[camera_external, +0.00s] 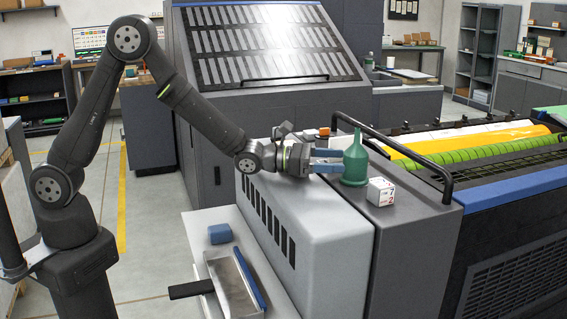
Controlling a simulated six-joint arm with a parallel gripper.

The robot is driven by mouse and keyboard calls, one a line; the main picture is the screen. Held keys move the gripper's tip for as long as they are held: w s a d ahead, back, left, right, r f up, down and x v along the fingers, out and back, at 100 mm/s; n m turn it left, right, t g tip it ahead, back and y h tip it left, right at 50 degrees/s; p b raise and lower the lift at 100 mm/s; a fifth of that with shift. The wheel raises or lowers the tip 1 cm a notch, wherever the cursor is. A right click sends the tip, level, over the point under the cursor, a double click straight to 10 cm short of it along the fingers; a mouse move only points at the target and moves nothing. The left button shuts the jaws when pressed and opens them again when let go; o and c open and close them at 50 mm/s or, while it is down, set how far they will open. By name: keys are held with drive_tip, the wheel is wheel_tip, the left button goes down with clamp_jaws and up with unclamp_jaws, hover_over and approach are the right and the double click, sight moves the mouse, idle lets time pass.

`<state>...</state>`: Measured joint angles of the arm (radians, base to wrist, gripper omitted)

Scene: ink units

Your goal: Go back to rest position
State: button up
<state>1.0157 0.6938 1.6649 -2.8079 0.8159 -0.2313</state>
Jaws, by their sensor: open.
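My gripper (328,160) is held level over the top of the grey machine housing (325,200). Its two blue fingers are open and point right, towards a green funnel-shaped bottle (355,165) with a thin upright spout. The bottle stands upright on the housing. The fingertips are close to its side, and I cannot tell whether they touch it. My arm reaches across from its base at the left, with the elbow raised.
A white box with red numbers (381,191) stands beside the bottle. A dark handrail (405,150) curves behind them. Yellow and green rollers lie right.

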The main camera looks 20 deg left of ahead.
sight(361, 162)
drive_tip(key=shift+d, duration=0.1)
drive_tip(key=x, duration=0.6)
drive_tip(key=shift+w+d, duration=0.1)
drive_tip(key=shift+d, duration=0.3)
drive_tip(key=r, duration=0.4)
drive_tip(key=shift+w+d+r, duration=0.1)
drive_tip(key=shift+w+d, duration=0.05)
drive_tip(key=shift+d, duration=0.15)
drive_tip(key=shift+r, duration=0.6)
